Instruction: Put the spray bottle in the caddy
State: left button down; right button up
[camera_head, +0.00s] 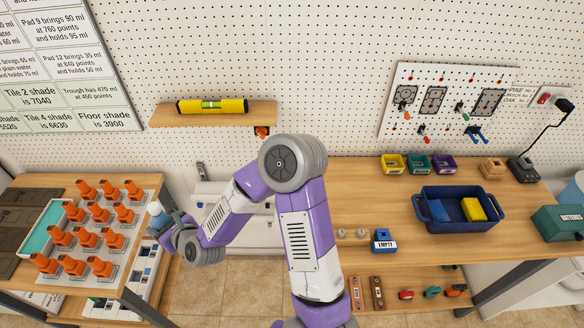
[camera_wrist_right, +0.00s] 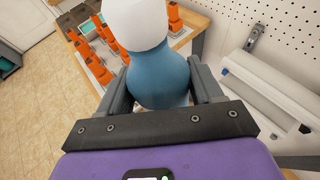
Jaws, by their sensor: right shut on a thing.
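The spray bottle (camera_wrist_right: 155,80), blue with a white top, stands between the two fingers of my right gripper (camera_wrist_right: 157,88) in the right wrist view. The fingers are shut on its body. In the head view the bottle (camera_head: 156,211) and my right gripper (camera_head: 166,225) are small, at the right edge of the left table. The caddy (camera_head: 462,227), a dark blue tray with end handles, sits on the right workbench, far from the gripper. A blue sponge and a yellow sponge (camera_head: 474,209) lie in it. My left gripper is not in view.
Several orange trigger-like pieces (camera_head: 87,238) stand on a board on the left table, close to my right gripper. A blue "EMPTY" holder (camera_head: 383,241) and small coloured bins (camera_head: 418,164) are near the caddy. A shelf (camera_head: 213,116) juts from the pegboard. Floor shows between the tables.

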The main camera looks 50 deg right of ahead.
aim_at(451, 215)
jog(key=u, duration=0.65)
jog(key=k, duration=2.55)
jog(key=z, duration=2.25)
